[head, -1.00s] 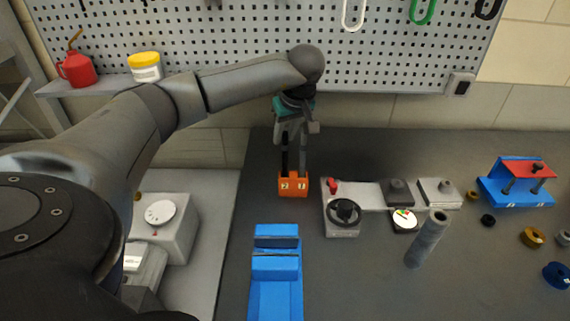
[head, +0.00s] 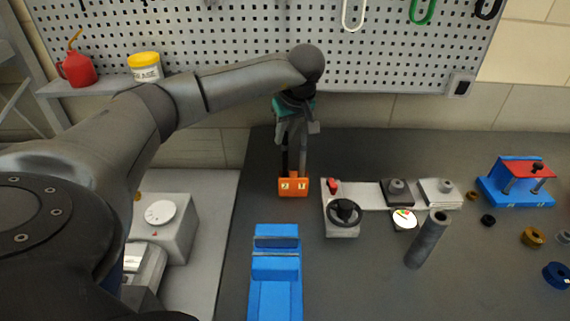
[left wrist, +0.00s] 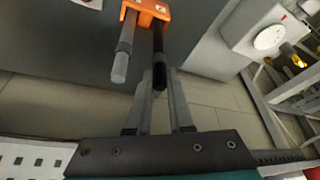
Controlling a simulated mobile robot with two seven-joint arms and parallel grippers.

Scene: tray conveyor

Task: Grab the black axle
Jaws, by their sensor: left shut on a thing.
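An orange holder (head: 293,187) marked 2 and 1 stands on the dark table below my left gripper (head: 291,146). In the left wrist view, the black axle (left wrist: 158,50) stands in one slot of the orange holder (left wrist: 146,10). A grey axle (left wrist: 126,50) stands in the other slot, beside it. The fingers of my left gripper (left wrist: 160,76) are shut on the black axle near its free end. The black axle's lower end is hidden in the holder. The grey axle is outside the fingers. My right gripper is not in view.
A blue fixture (head: 275,285) stands in front of the holder. The pegboard (head: 370,50) rises behind. Some table between these is clear.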

